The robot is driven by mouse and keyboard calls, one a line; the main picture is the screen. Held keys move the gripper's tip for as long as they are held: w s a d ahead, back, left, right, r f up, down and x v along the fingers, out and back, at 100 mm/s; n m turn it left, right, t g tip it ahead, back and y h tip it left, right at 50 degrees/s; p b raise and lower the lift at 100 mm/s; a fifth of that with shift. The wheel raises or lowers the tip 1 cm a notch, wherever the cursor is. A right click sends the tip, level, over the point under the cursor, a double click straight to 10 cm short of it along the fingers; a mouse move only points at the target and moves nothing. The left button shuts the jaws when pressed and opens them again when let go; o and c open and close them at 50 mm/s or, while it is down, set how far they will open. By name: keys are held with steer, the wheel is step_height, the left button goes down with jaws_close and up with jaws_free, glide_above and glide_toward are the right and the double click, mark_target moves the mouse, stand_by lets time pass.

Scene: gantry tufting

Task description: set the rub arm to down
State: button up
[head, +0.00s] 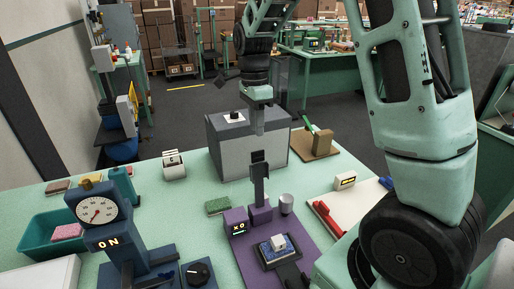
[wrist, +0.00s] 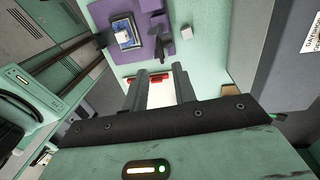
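The purple rub tester (head: 262,220) stands on the mint table, with an "XO" display at its left and a tray (head: 277,250) holding a white block at its front. Its upright part with a dark head (head: 259,157), which looks like the rub arm, stands raised behind the tray. The tester also shows in the wrist view (wrist: 120,48), at the top. My gripper (head: 258,128) points down above or behind the dark head; contact cannot be told. In the wrist view its two grey fingers (wrist: 162,88) are apart with nothing between them.
A grey box (head: 222,150) stands behind the tester. A dial gauge reading "ON" (head: 97,211) and a teal tray (head: 45,236) are at left. A white board with a red clamp (head: 327,218) lies at right. A green sponge (head: 217,205) lies left of the tester.

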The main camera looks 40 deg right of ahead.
steer(key=f, duration=0.3)
steer(key=f+p, duration=0.1)
steer(key=f, duration=0.1)
steer(key=s+f, duration=0.1)
steer(key=f, duration=0.2)
steer(key=shift+a+f+p, duration=0.15)
steer(key=shift+f+p, duration=0.15)
steer(key=shift+p, duration=0.1)
jaws_close()
